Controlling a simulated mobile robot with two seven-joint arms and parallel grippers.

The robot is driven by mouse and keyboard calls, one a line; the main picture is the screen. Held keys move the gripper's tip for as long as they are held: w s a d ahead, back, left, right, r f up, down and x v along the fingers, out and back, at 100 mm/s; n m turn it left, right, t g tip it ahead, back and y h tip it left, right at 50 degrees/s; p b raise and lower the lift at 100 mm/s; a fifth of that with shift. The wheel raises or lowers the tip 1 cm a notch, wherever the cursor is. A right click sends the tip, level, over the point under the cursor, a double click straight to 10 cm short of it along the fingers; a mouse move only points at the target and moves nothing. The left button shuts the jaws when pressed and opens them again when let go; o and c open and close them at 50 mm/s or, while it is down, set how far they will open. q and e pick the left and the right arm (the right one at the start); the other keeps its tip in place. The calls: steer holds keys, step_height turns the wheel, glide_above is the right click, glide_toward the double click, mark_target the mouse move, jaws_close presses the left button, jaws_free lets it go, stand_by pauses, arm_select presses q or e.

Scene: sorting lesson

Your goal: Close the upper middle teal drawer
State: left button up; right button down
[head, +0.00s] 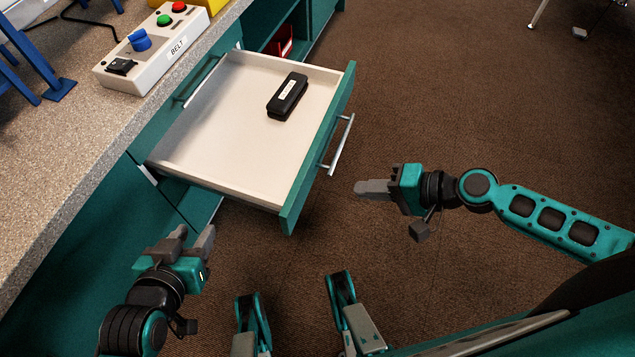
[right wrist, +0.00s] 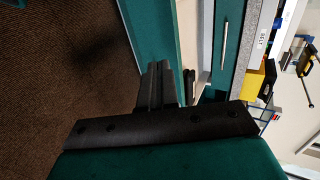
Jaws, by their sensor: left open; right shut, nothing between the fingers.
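The teal drawer (head: 318,150) stands pulled out from the cabinet under the counter, with a pale inside and a silver bar handle (head: 341,145) on its front. A black oblong object (head: 288,96) with a light label lies in it. My right gripper (head: 360,188) is shut and empty, a little in front of the drawer front and below the handle in the head view. In the right wrist view its fingers (right wrist: 157,85) point toward the teal drawer front (right wrist: 150,40). My left gripper (head: 195,238) is open and empty, near the cabinet, left of the drawer's near corner.
A speckled counter (head: 60,165) runs along the left, bearing a control box (head: 155,50) marked BELT with coloured buttons. A red item (head: 284,48) sits in an open shelf beyond the drawer. Brown carpet (head: 440,80) lies free in front of the drawer.

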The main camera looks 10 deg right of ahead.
mark_target(303, 183)
steer(key=x, duration=0.6)
steer(key=r+x, duration=0.1)
steer(key=x, duration=0.2)
steer(key=shift+w+a, duration=0.35)
steer(key=shift+a, duration=0.15)
steer(key=shift+w+a+f, duration=0.1)
steer(key=shift+w+a, duration=0.2)
steer(key=shift+a, duration=0.2)
steer(key=shift+w+a, duration=0.1)
steer(key=shift+a, duration=0.1)
